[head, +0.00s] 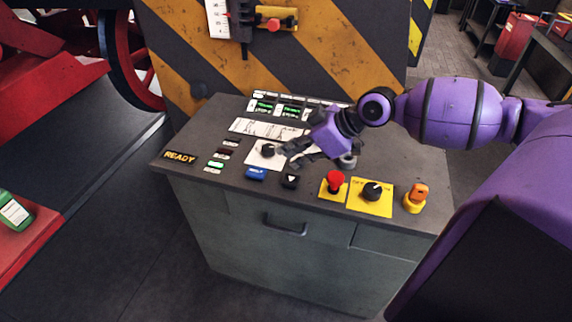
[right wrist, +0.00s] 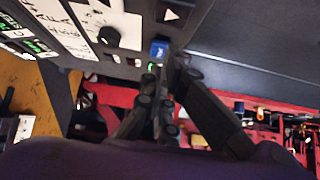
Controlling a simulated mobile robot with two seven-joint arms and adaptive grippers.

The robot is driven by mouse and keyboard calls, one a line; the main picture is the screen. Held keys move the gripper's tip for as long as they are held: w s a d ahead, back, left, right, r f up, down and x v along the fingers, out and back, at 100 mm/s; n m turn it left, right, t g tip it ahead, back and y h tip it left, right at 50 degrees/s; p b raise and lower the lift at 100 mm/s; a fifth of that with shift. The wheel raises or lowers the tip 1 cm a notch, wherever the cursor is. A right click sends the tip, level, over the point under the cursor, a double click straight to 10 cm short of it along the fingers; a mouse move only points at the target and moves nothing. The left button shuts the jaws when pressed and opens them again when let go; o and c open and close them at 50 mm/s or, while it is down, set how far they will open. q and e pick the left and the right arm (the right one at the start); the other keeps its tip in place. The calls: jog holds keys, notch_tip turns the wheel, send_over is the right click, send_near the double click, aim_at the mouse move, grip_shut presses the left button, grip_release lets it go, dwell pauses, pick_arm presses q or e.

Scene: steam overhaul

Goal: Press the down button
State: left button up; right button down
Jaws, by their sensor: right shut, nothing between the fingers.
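A black button with a small white triangle (head: 290,181) sits near the front edge of the grey console (head: 375,150), between a blue button and a red mushroom button. I take it as the down button; which way its triangle points is too small to tell. It also shows at the top of the right wrist view (right wrist: 171,14). My right gripper (head: 287,150) is shut and empty, above the console and behind the triangle button, apart from it in the picture. In the right wrist view, its fingertips (right wrist: 168,62) show below the blue button. My left gripper is not in view.
A blue button (head: 255,174) is left of the triangle button. A red mushroom button (head: 335,181), a black knob on a yellow plate (head: 371,193) and an orange switch (head: 416,197) stand to the right. Another knob (head: 267,151) is close to my fingers. A READY sign (head: 180,157) is at left.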

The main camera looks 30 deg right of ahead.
aim_at(290, 178)
notch_tip(290, 178, down, 3)
jog(key=shift+w+a+r, duration=0.15)
jog(key=shift+r, duration=0.05)
jog(key=shift+f, duration=0.8)
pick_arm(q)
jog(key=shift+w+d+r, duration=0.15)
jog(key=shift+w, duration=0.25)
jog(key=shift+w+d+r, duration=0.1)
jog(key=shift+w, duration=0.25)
